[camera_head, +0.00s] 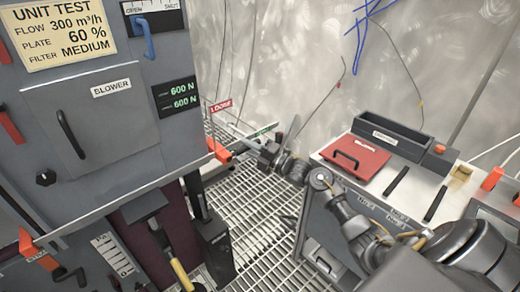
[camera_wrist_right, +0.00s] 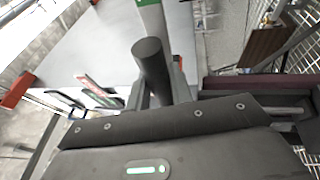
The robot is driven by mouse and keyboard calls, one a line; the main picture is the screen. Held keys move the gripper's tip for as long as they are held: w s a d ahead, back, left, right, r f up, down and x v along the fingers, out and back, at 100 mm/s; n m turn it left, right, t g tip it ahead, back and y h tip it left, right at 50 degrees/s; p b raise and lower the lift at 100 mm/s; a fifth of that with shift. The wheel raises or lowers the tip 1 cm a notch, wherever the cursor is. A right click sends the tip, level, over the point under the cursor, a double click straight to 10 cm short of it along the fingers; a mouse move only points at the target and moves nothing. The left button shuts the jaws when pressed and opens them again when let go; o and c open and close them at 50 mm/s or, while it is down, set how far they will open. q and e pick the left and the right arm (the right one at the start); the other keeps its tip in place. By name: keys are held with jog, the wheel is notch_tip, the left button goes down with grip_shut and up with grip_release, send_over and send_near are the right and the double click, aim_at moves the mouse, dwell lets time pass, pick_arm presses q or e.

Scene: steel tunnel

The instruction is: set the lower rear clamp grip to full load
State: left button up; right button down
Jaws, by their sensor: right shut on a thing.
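A clamp with an orange part (camera_head: 218,150) sits at the right rear edge of the grey test cabinet. A pale lever (camera_head: 245,143) runs from it toward my right gripper (camera_head: 268,154). The right gripper is shut on the clamp grip; its fingers are small and partly hidden in the head view. In the right wrist view the dark cylindrical grip (camera_wrist_right: 153,72) stands up in front of the gripper body. A red LOOSE sign (camera_head: 221,105) and a green sign (camera_head: 264,131) are near the lever. The display (camera_head: 176,97) reads 600 N on both lines. My left gripper is not in view.
A workbench with a red lidded box (camera_head: 357,165) and a dark open tray (camera_head: 392,134) stands at the right. Another orange clamp part (camera_head: 26,240) and a yellow-handled lever (camera_head: 181,273) are at the lower left. Open grating (camera_head: 250,210) lies between cabinet and bench.

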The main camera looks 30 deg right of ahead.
jog(key=shift+f, duration=0.1)
dwell(0.3)
jog(key=c, duration=1.3)
grip_release()
jog(key=shift+o, duration=0.3)
